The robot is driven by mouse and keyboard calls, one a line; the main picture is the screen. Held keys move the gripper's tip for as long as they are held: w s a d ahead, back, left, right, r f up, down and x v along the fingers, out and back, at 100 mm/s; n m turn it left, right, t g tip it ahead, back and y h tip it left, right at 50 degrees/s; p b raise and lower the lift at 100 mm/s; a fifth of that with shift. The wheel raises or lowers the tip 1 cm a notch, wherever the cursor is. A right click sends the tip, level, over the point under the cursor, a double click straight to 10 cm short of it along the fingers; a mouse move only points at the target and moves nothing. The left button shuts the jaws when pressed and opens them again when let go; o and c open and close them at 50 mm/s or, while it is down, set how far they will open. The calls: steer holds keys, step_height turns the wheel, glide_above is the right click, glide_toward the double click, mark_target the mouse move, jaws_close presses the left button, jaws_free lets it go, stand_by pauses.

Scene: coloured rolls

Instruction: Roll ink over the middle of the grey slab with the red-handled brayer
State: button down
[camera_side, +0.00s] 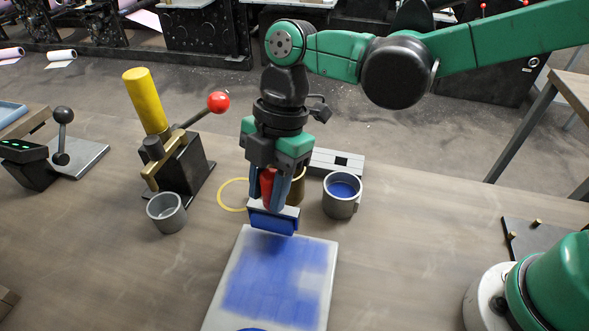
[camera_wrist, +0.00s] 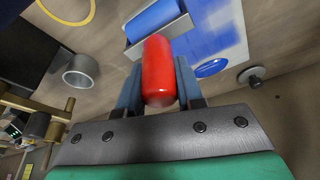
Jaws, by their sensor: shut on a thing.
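My gripper (camera_side: 268,188) is shut on the red handle of the brayer, seen upright in the side view and large in the wrist view (camera_wrist: 158,72). The brayer's blue roller (camera_side: 272,222) is at the far edge of the slab; I cannot tell whether it touches. The pale grey slab (camera_side: 216,314) lies flat on the table. A broad blue ink patch (camera_side: 275,280) covers much of its middle, with fainter, streaky edges. A blue disc (camera_wrist: 210,68) shows at one end of the slab.
A grey cup with blue inside (camera_side: 342,195) stands right of my gripper. An empty grey cup (camera_side: 166,213) and a lever press with a red knob (camera_side: 180,160) stand left. A yellow ring (camera_side: 233,195) lies behind the brayer.

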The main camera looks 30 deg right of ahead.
steer(key=shift+f, duration=1)
steer(key=shift+s+a+r, duration=0.15)
steer(key=shift+s+a, duration=1.25)
steer(key=shift+s, duration=0.1)
steer(key=shift+s+a, duration=1.35)
steer(key=shift+s, duration=0.15)
steer(key=shift+w+d+f, duration=0.15)
steer(key=shift+w+d, duration=0.6)
steer(key=shift+w, duration=0.05)
steer(key=shift+w+d+f, duration=0.1)
steer(key=shift+w+d, duration=0.6)
steer(key=shift+w, duration=0.1)
steer(key=shift+w+d+r, duration=0.15)
steer(key=shift+w+d, duration=1.15)
steer(key=shift+w, duration=0.15)
steer(key=shift+s+a, duration=1.4)
steer(key=shift+s, duration=0.15)
steer(key=shift+s+a, duration=1.3)
steer(key=shift+s, duration=0.3)
